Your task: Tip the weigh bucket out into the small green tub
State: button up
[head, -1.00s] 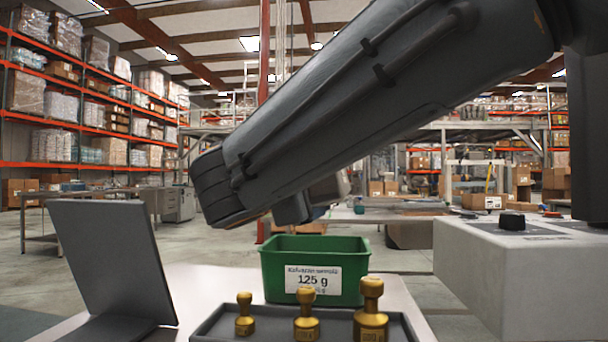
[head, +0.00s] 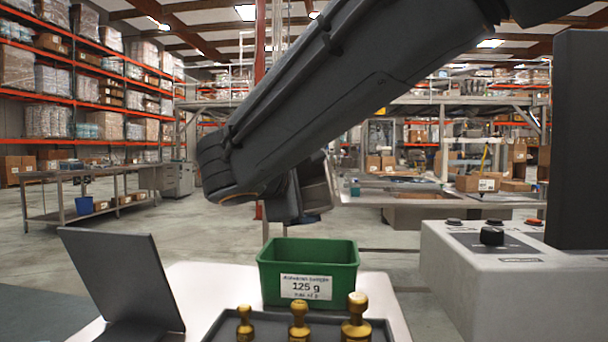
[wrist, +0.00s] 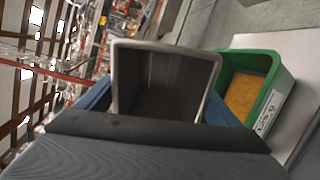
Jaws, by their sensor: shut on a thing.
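The small green tub (head: 308,265) stands on the pale table with a white "125 g" label on its front. The wrist view also shows the green tub (wrist: 271,66), with orange-yellow material lying inside. The weigh bucket (wrist: 165,75) is a grey, open-topped box in the wrist view. My gripper (wrist: 160,108) is shut on it, with a blue finger on each side. The bucket's visible inner walls look bare; its deeper part is dark. The tub is beside it, to the right. In the head view my arm hides most of the gripper, above the tub.
A dark tray (head: 268,324) with three brass weights stands in front of the tub. A grey tilted panel (head: 118,275) is on the left. A grey control box (head: 500,270) with a knob and buttons is on the right. Shelving and benches lie farther back.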

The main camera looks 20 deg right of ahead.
jog(key=shift+w+d+r+g+y+p, duration=0.1)
jog(key=shift+r+g+y+p, duration=0.3)
jog(key=shift+p, duration=2.1)
jog(key=shift+a+r+g+y+p, duration=0.1)
jog(key=shift+g+y+p, duration=0.55)
jog(key=shift+p, duration=1.85)
jog(key=shift+w+d+r+g+y+p, duration=0.2)
jog(key=shift+g+p, duration=0.55)
jog(key=shift+p, duration=1.75)
jog(key=g+y+p, duration=0.1)
jog(key=p, duration=0.7)
jog(key=g+y+p, duration=0.1)
jog(key=g+p, duration=0.1)
jog(key=p, duration=0.7)
jog(key=g+y+p, duration=0.1)
jog(key=y+p, duration=0.1)
jog(key=p, duration=0.7)
jog(key=shift+w+d+r+g, duration=0.2)
jog(key=shift+d+r+g, duration=0.1)
jog(key=shift+r, duration=0.1)
jog(key=shift+w+f+g+y, duration=0.2)
jog(key=shift+w+g+y, duration=0.05)
jog(key=shift+g, duration=0.25)
jog(key=shift+w+d+g+y, duration=0.15)
jog(key=shift+g+y, duration=0.35)
jog(key=shift+g, duration=0.1)
jog(key=shift+w+d+g+y, duration=0.1)
jog(key=shift+g+y, duration=0.4)
jog(key=shift+g, duration=0.1)
jog(key=shift+r, duration=0.1)
